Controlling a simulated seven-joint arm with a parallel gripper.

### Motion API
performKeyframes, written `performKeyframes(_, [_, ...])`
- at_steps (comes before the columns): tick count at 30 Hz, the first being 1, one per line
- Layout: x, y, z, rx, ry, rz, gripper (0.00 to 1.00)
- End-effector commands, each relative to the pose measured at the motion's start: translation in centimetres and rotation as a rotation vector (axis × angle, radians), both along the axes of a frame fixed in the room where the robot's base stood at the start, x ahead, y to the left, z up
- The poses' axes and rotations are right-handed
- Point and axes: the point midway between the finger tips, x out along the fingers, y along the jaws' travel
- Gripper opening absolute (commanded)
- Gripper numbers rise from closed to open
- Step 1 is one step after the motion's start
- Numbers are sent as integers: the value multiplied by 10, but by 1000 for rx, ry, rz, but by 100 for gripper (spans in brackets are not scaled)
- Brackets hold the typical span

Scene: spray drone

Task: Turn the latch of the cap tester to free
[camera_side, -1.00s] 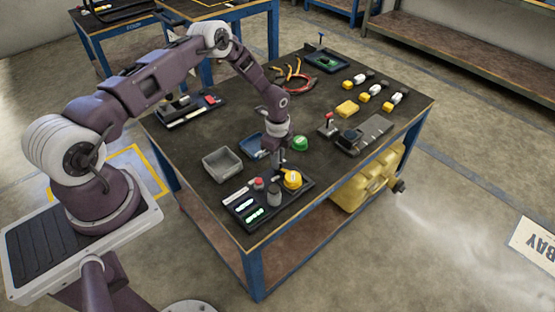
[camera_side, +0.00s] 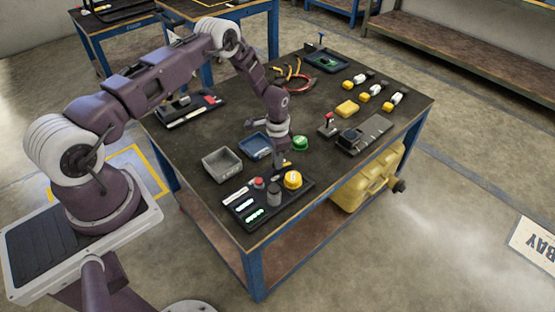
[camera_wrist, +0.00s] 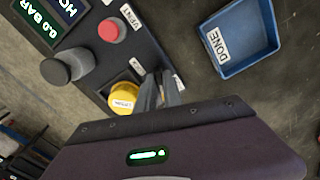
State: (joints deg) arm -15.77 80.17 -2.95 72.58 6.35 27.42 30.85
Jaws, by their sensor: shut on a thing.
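The cap tester (camera_side: 238,219) is a dark panel near the table's front corner. In the wrist view its panel (camera_wrist: 127,72) carries a grey knob, a red button marked VENT and a round yellow cap (camera_wrist: 124,98) with a label. My gripper (camera_side: 277,172) reaches down onto the panel behind the yellow cap. In the wrist view my gripper's fingers (camera_wrist: 160,76) are close together beside the cap, between two small white labels. They are shut on the latch, which is mostly hidden by the fingers. I cannot read which way it points.
The grey knob (camera_side: 274,197) and red button (camera_side: 259,183) stand up close to my gripper. A grey bin (camera_side: 222,164) and a blue tray marked DONE (camera_wrist: 238,38) lie nearby. A green cap (camera_side: 300,143) sits behind.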

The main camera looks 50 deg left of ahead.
Motion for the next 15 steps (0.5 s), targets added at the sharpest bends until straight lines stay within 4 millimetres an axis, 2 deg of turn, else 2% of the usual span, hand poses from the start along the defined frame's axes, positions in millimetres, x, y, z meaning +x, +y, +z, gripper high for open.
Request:
performKeyframes(6, [1, 0, 1, 0, -2, 167, 0])
performKeyframes(15, [1, 0, 1, 0, -2, 323, 0])
